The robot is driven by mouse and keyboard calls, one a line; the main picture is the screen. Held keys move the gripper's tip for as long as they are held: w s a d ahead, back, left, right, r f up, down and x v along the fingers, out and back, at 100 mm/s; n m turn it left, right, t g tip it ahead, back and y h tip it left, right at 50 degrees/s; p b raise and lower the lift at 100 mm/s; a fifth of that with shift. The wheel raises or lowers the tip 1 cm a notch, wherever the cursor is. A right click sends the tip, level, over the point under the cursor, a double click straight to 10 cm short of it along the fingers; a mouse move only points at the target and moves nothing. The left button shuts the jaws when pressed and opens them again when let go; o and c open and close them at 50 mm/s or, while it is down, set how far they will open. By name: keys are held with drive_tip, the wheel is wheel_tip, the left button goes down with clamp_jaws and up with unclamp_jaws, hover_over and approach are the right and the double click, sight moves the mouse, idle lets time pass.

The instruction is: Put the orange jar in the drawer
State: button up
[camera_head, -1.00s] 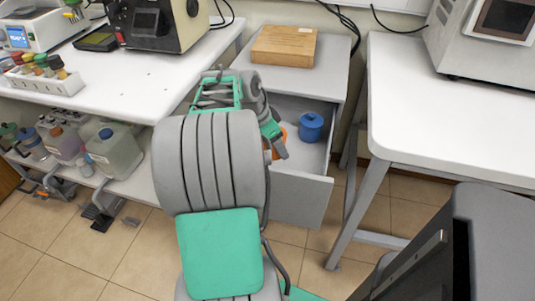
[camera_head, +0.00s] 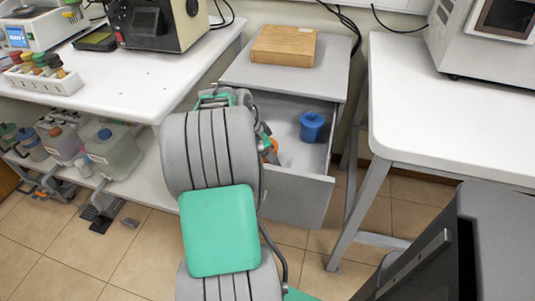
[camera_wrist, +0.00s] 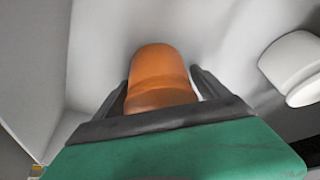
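The orange jar (camera_wrist: 160,78) stands out between my two fingers in the wrist view. My gripper (camera_wrist: 160,76) appears shut on it, with one dark finger close along each side. In the head view only a bit of orange (camera_head: 271,150) shows beside my arm, inside the outline of the open drawer (camera_head: 290,201). My arm hides most of the gripper and the jar there. I cannot tell whether the jar touches the drawer floor.
A blue jar (camera_head: 312,127) stands in the drawer's right rear part. A white rounded object (camera_wrist: 292,66) is at the right in the wrist view. A wooden block (camera_head: 284,46) lies on the cabinet top. White tables (camera_head: 450,120) flank the cabinet.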

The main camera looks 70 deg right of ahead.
drive_tip(key=shift+o, duration=0.5)
drive_tip(key=shift+r, duration=0.15)
drive_tip(key=shift+w+r, duration=0.1)
drive_tip(key=shift+r, duration=0.2)
drive_tip(key=p+v, duration=0.2)
drive_tip(key=v, duration=0.9)
drive_tip(key=shift+a+r, duration=0.15)
drive_tip(key=shift+r, duration=0.05)
drive_tip(key=shift+r, duration=0.1)
